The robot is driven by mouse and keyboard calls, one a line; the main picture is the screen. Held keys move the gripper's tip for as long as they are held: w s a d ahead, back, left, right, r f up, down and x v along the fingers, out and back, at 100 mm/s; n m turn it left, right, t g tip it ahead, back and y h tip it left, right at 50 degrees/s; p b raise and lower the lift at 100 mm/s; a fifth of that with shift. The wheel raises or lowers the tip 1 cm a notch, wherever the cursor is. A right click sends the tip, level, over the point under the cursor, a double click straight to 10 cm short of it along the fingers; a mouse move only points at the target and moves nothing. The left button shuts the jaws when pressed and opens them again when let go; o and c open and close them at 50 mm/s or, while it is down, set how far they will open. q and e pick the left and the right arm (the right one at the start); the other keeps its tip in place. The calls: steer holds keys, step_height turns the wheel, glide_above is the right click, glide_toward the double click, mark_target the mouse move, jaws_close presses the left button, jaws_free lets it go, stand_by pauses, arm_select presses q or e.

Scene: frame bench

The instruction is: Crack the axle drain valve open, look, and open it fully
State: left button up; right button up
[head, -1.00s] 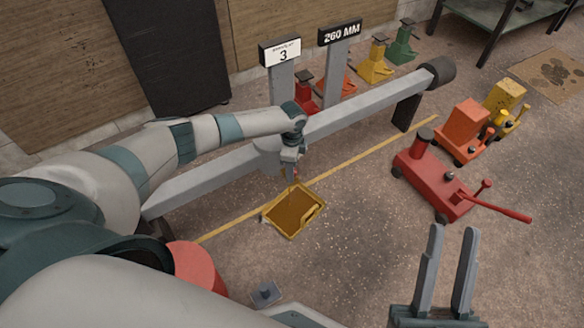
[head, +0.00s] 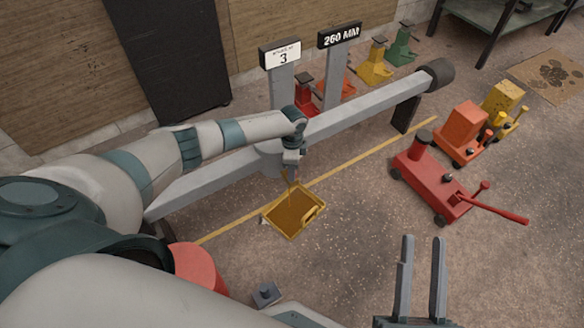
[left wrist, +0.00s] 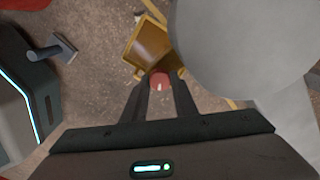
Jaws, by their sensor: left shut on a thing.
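The axle (head: 360,112) is a long grey beam with a round housing (head: 268,158) near its middle. My left gripper (head: 291,178) is below the beam beside the housing. In the left wrist view, its fingers (left wrist: 160,92) are shut on the red drain valve (left wrist: 159,80), which has a pale mark on its face. The head view barely shows the valve behind the gripper. A yellow drain pan (head: 316,214) with a brown inside lies on the floor below. A thin brownish streak under the gripper may be fluid; I cannot be sure. My right gripper (head: 422,240) is open and empty.
A red floor jack (head: 435,185) with a long handle stands right of the axle, with orange (head: 462,133) and yellow (head: 503,103) jacks behind. Signs reading 3 (head: 283,57) and 260 MM (head: 340,35) stand behind the beam. Floor between pan and red jack is clear.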

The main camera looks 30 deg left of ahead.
arm_select(q)
steer(key=shift+d+r+n+p, duration=0.1)
steer(key=shift+r+n+p, duration=0.05)
steer(key=shift+n+p, duration=1.35)
arm_select(e)
steer(key=w+d+f+g+h, duration=0.1)
steer(key=w+f+g, duration=0.15)
steer(key=f, duration=0.25)
steer(key=w+f+g+h, duration=0.1)
steer(key=f+g, duration=0.3)
arm_select(q)
steer(key=shift+n+p, duration=0.65)
steer(key=shift+n, duration=0.05)
steer(key=shift+n+p, duration=0.8)
steer(key=shift+n, duration=0.7)
arm_select(e)
steer(key=s+d+f+g+h, duration=0.2)
steer(key=s+d+f+g, duration=0.2)
steer(key=f+g, duration=0.3)
steer(key=shift+s+d+f+m+h, duration=0.15)
steer(key=shift+s+f+m+h, duration=0.2)
steer(key=shift+s+f, duration=1.05)
steer(key=shift+w+f, duration=0.5)
steer(key=shift+w, duration=0.05)
arm_select(q)
steer(key=o, duration=1.1)
steer(key=shift+c, duration=0.2)
